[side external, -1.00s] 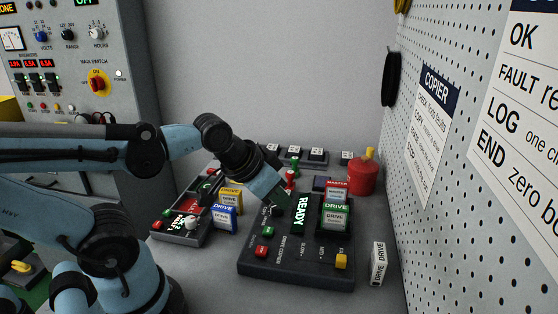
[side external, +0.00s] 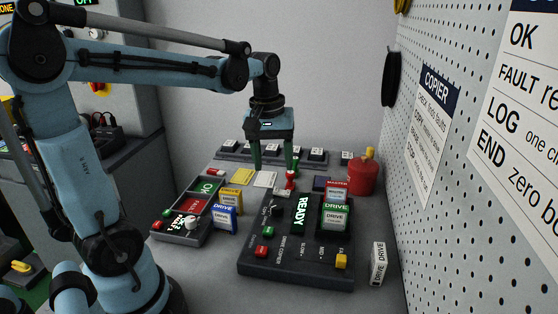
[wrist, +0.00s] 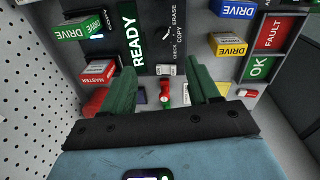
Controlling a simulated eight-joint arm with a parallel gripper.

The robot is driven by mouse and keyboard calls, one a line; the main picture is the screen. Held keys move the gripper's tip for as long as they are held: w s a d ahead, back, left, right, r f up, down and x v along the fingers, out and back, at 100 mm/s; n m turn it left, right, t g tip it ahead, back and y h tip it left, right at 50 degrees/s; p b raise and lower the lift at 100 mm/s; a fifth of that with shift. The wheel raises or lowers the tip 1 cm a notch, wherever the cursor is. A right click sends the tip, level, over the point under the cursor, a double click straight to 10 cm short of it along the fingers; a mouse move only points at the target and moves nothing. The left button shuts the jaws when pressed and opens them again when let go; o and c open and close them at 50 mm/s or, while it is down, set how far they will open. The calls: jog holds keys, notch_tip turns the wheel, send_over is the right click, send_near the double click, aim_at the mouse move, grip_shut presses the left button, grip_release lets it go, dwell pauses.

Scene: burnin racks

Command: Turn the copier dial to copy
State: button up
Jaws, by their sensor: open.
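The copier (side external: 270,268) is a dark panel on the bench with a lit green READY display (side external: 300,213). Its small dark dial (side external: 277,209) with a light pointer sits left of the display. In the wrist view, the dial (wrist: 168,34) lies beside the words CHECK, COPY and ERASE; its exact setting is too small to tell. My gripper (side external: 274,167) points down with green fingers apart and nothing between them visibly held. It is above and behind the dial, apart from it. In the wrist view, my open gripper (wrist: 160,75) is below the dial.
A red post (side external: 290,180) stands near my fingers. Drives stand in the copier's slots (side external: 335,215). A red canister (side external: 363,177) is at the right, and a fault/OK tray (side external: 182,236) at the left. A pegboard wall (side external: 458,230) bounds the right side.

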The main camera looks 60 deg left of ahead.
aim_at(276, 205)
jog(key=shift+n+g, duration=0.3)
jog(key=f, duration=0.8)
jog(key=w+f, duration=0.1)
jog(key=f, duration=0.3)
jog(key=shift+a, duration=0.15)
jog(key=c, duration=1)
